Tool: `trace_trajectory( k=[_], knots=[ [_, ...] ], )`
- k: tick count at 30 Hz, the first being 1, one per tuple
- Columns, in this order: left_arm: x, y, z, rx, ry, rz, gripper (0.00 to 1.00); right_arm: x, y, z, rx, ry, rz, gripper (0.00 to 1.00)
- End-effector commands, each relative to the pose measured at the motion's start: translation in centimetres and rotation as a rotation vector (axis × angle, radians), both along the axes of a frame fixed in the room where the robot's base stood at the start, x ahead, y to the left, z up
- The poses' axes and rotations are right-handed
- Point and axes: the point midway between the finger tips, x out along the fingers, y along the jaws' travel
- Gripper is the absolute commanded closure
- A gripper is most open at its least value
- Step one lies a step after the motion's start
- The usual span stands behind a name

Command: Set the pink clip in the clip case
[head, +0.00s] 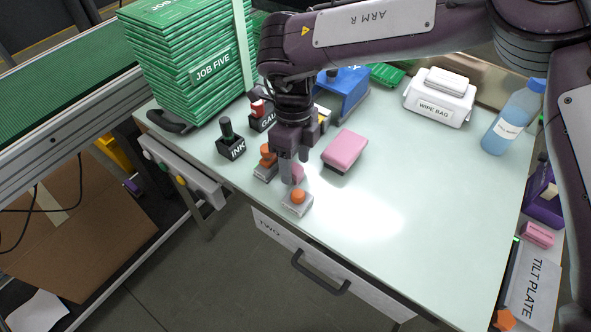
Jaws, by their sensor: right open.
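A small pink piece (298,171), which may be the pink clip, shows partly behind a finger of my right gripper (294,170). The gripper points down over the table with its jaws open; I cannot tell whether the fingers touch the piece. A pink-topped block with a dark base (345,148) lies to the right of the gripper, apart from it. Another pink object (537,235) lies at the far right, beyond the table edge. I cannot make out which thing is the clip case. My left gripper is not in view.
Two grey blocks with orange knobs, one in front (298,204) and one behind (265,172), stand close to the gripper. An ink holder (231,148), blue box (350,88), white wipe box (440,97) and bottle (512,118) stand around. The table's right front (430,215) is clear.

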Motion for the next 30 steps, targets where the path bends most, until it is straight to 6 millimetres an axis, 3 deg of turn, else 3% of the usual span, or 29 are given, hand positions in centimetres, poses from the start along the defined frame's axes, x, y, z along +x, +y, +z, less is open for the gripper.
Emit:
trace_trajectory(
  k=[9,21,30],
  knots=[
    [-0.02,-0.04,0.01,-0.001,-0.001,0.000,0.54,-0.15,0.00,-0.76,0.001,0.000,0.001,0.43],
    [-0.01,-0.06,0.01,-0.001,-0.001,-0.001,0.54,-0.14,0.00,-0.73,0.000,0.000,0.001,0.94],
    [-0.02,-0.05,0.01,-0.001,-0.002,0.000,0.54,-0.13,0.00,-0.55,0.001,-0.001,0.001,0.94]
  ],
)
